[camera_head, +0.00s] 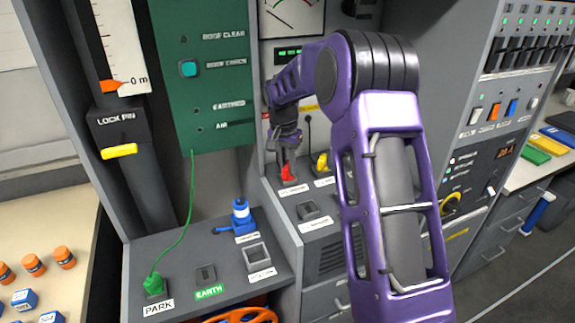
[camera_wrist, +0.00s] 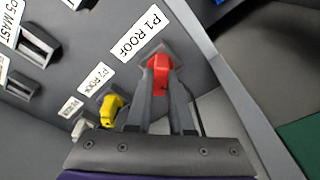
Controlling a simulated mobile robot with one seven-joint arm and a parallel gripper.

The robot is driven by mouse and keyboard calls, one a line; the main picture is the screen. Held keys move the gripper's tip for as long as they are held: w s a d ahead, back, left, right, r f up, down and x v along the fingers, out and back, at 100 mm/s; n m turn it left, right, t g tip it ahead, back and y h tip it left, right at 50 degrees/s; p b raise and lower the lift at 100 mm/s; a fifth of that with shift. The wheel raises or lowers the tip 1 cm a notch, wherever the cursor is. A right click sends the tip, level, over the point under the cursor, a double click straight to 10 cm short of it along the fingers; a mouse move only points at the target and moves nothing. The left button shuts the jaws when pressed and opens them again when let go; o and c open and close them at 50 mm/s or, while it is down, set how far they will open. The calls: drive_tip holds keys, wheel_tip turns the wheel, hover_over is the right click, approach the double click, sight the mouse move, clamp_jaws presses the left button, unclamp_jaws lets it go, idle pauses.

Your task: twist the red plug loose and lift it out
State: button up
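The red plug (camera_wrist: 159,72) sits in the socket beside the "P1 ROOF" label in the wrist view. It also shows in the head view (camera_head: 288,173) on the raised grey console, below my wrist. My gripper (camera_wrist: 161,92) points down at it, one grey finger on each side. The fingers appear closed against the plug's sides, with no clear gap visible. The plug's base is at the panel; the fingers hide part of its lower body.
A yellow plug (camera_wrist: 111,108) stands close to the left finger in the wrist view, by the "P2 ROOK"-like label. A grey plug (camera_wrist: 78,130) is beyond it. In the head view, an empty socket (camera_head: 307,211) lies nearer, and a blue plug (camera_head: 240,212) stands on the lower console.

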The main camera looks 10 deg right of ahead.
clamp_jaws()
drive_tip(key=shift+r+n+p, duration=0.1)
drive_tip(key=shift+n+p, duration=0.3)
drive_tip(key=shift+n, duration=0.8)
drive_tip(key=shift+n+y, duration=0.3)
drive_tip(key=shift+n, duration=0.5)
drive_tip(key=shift+n+p, duration=0.65)
drive_tip(key=shift+n, duration=0.25)
drive_tip(key=shift+n+y+p, duration=0.3)
drive_tip(key=shift+n+p, duration=0.05)
drive_tip(key=shift+n, duration=0.75)
drive_tip(key=shift+n+p, duration=0.5)
drive_tip(key=shift+n, duration=0.5)
drive_tip(key=shift+r, duration=1.05)
